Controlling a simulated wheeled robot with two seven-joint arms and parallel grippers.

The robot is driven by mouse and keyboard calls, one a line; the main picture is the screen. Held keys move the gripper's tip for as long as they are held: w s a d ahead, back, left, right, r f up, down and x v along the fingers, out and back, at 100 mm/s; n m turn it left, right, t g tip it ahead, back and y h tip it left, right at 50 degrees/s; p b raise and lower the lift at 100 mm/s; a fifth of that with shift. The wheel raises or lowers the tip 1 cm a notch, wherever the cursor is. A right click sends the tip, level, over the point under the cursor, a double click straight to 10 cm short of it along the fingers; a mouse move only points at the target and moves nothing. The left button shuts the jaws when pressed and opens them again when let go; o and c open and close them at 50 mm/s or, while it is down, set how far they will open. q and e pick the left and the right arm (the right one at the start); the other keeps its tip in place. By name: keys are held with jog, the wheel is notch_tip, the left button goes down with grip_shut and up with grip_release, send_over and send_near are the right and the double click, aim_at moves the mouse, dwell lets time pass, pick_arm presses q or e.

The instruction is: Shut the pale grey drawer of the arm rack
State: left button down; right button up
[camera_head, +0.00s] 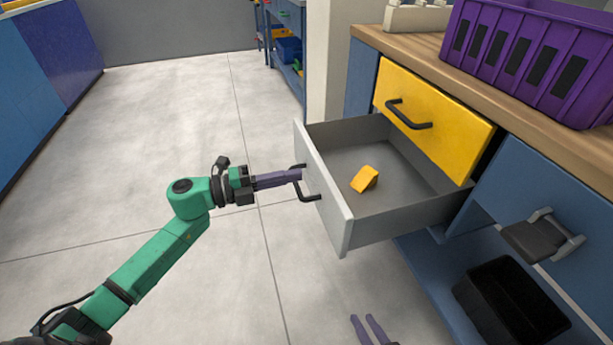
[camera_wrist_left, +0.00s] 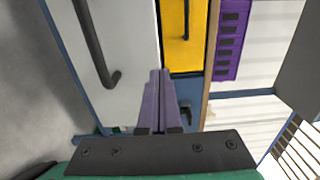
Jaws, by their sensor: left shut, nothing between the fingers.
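The pale grey drawer (camera_head: 345,215) is pulled well out of the blue cabinet, with a yellow block (camera_head: 364,179) lying inside. Its front panel, with a dark bar handle, also shows in the left wrist view (camera_wrist_left: 133,38). My left gripper (camera_head: 299,175) is shut and empty, its purple fingers pointing at the outer face of the front, beside the handle (camera_head: 309,196). I cannot tell whether the tips touch the panel. The fingers also show in the left wrist view (camera_wrist_left: 158,75). My right gripper (camera_head: 368,320) shows at the bottom edge, its fingers apart and empty.
A yellow drawer front (camera_head: 434,113) sits above the grey drawer. A purple bin (camera_head: 530,55) stands on the wooden top (camera_head: 420,55). A black bin (camera_head: 510,300) and a grey handle-like fitting (camera_head: 540,238) are at the right. The floor left of the drawer is clear.

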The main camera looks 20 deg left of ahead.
aim_at(320, 170)
pick_arm(q)
jog(key=x, duration=0.4)
jog(key=shift+b, duration=0.3)
pick_arm(e)
jog(key=shift+f, duration=0.5)
